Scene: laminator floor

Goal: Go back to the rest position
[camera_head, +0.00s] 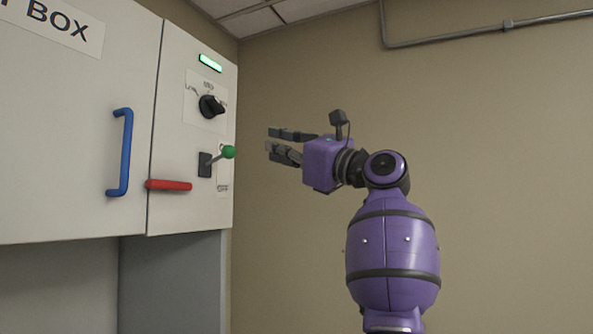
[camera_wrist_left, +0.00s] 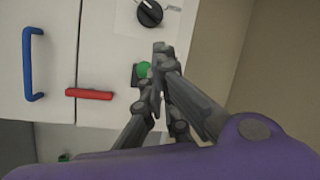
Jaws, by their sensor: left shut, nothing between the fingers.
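My left gripper (camera_head: 268,142) is raised in front of the wall, to the right of the white cabinet, with its fingers pointing left. It is shut and empty. In the left wrist view the fingers (camera_wrist_left: 158,70) come together just beside the green-knobbed lever. The lever's green knob (camera_head: 228,152) sticks out from a black plate on the cabinet front. In the head view a gap shows between the knob and the fingertips. The knob also shows in the left wrist view (camera_wrist_left: 144,69), close to the fingers. My right gripper is not in view.
The white cabinet (camera_head: 140,215) has a blue handle (camera_head: 121,152), a red handle (camera_head: 169,185), a black rotary knob (camera_head: 211,106) and a lit green lamp (camera_head: 210,62). A pipe (camera_head: 450,36) runs along the upper wall. The space right of my arm looks clear.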

